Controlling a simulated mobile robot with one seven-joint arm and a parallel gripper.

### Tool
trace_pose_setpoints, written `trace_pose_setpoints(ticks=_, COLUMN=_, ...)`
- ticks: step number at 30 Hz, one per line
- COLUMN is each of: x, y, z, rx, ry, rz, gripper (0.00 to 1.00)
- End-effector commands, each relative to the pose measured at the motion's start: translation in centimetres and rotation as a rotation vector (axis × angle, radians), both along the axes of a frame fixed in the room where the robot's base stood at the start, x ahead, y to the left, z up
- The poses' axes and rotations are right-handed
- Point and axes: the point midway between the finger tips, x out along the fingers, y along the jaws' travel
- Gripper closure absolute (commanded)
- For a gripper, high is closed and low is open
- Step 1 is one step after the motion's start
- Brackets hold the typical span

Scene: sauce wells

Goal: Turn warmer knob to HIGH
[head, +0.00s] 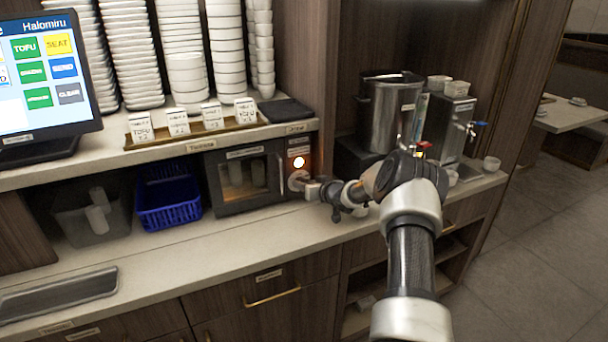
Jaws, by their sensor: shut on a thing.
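The warmer (246,182) is a dark box with a glass door, under the shelf at the back of the counter. Its control panel (299,149) on the right side has a lit orange-white lamp (298,163). My gripper (301,183) reaches in from the right and is shut at the lower part of this panel, where the knob sits. The knob is mostly hidden by my gripper, so its setting cannot be read. The panel markings are too small to read.
A blue basket (168,198) and a grey bin (93,215) stand left of the warmer. A steel pot (388,112) and a dispenser (450,128) stand to the right. The shelf edge (165,152) hangs above. The front counter (200,250) is mostly clear.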

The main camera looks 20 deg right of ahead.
Motion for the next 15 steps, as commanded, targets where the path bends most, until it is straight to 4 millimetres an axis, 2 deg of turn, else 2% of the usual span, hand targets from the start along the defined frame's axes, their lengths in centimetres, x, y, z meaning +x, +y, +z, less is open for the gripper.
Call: trace_pose_setpoints(ticks=15, x=0.0, y=-0.4, z=-0.8, rx=0.486, ry=0.015, rz=0.004, gripper=0.94)
